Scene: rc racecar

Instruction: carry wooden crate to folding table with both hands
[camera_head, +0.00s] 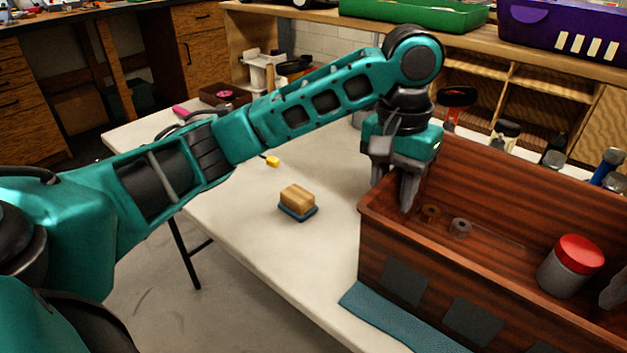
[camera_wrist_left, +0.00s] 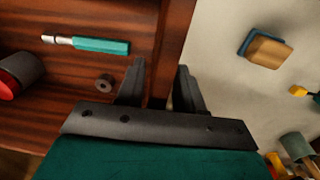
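The wooden crate (camera_head: 376,238) is a reddish-brown open box in the right half of the head view, at the table's right side. Its right end is cut off by the picture edge. My left gripper (camera_head: 394,187) points down at the crate's left wall, one finger inside and one outside. The left wrist view shows the wall rim (camera_wrist_left: 173,40) between the two spread fingers (camera_wrist_left: 160,72). A small gap seems to show on the inner side, so it looks open.
A wood block on a blue base (camera_head: 297,202) and a blue cloth (camera_head: 400,320) lie on the table. A shelf with green (camera_head: 420,14) and purple bins stands behind.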

